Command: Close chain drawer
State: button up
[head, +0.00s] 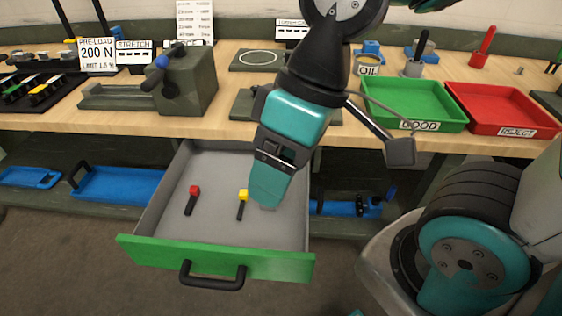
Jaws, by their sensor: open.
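The chain drawer (215,257) is pulled out from under the workbench. It has a green front and a black bar handle (213,277). Its grey inside holds a small tool with a red head (194,196) and one with a yellow head (243,197). My gripper (266,196) is teal and points down over the right part of the drawer, behind the handle. It is open, and I see nothing held in it. I cannot tell how far above the drawer floor it is. My arm hides the drawer's back right part.
On the bench stand a grey-green vice-like fixture (185,80), a green GOOD tray (412,103), a red REJECT tray (500,108) and an oil cup (368,68). Blue trays (118,184) lie on the low shelf. The floor in front of the drawer is clear.

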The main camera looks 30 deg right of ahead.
aim_at(270, 245)
jog(key=u, duration=1.1)
jog(key=k, duration=0.6)
jog(key=z, duration=0.65)
